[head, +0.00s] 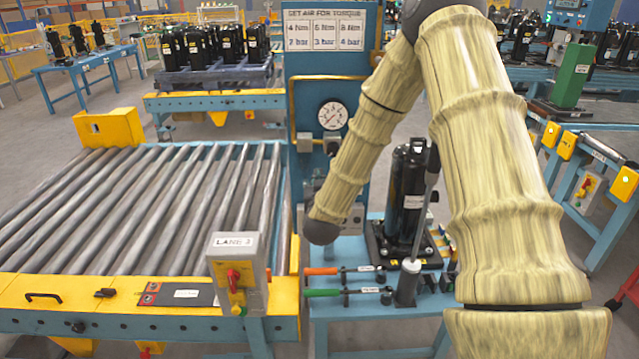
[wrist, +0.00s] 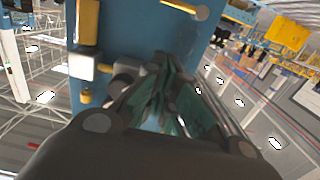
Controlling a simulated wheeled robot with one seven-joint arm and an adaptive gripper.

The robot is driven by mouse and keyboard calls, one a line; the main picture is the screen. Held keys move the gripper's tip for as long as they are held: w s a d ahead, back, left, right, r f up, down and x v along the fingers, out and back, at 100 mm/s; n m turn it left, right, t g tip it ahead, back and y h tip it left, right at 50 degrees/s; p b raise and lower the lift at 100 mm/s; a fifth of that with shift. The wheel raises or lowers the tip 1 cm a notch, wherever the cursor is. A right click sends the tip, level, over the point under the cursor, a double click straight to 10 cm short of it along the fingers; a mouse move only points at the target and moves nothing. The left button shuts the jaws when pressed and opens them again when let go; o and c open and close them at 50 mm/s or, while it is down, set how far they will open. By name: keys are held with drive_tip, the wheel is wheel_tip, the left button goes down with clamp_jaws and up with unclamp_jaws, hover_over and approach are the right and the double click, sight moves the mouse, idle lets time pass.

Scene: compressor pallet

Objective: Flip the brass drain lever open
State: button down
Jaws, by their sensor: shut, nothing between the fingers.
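My gripper (wrist: 168,66) shows in the wrist view, its dark fingers drawn together in front of the blue panel (wrist: 130,28). Nothing shows between the fingertips. In the head view my arm hangs down in front of the same blue panel (head: 308,95) and hides the gripper. I cannot make out the brass drain lever for certain in either view. In the wrist view a pale grey fitting (wrist: 92,66) with a yellow pipe (wrist: 87,22) is left of the fingers, apart from them.
A black cylinder unit (head: 408,190) stands on the blue bench right of my arm's end. A roller conveyor (head: 150,200) fills the left. A gauge (head: 333,115) is on the panel.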

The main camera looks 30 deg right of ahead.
drive_tip(key=w+d+f+p, duration=0.2)
drive_tip(key=w+d+f, duration=0.1)
drive_tip(key=w+f, duration=0.1)
drive_tip(key=shift+w+d+f, duration=0.15)
drive_tip(key=shift+w+d, duration=0.1)
drive_tip(key=shift+w, duration=0.55)
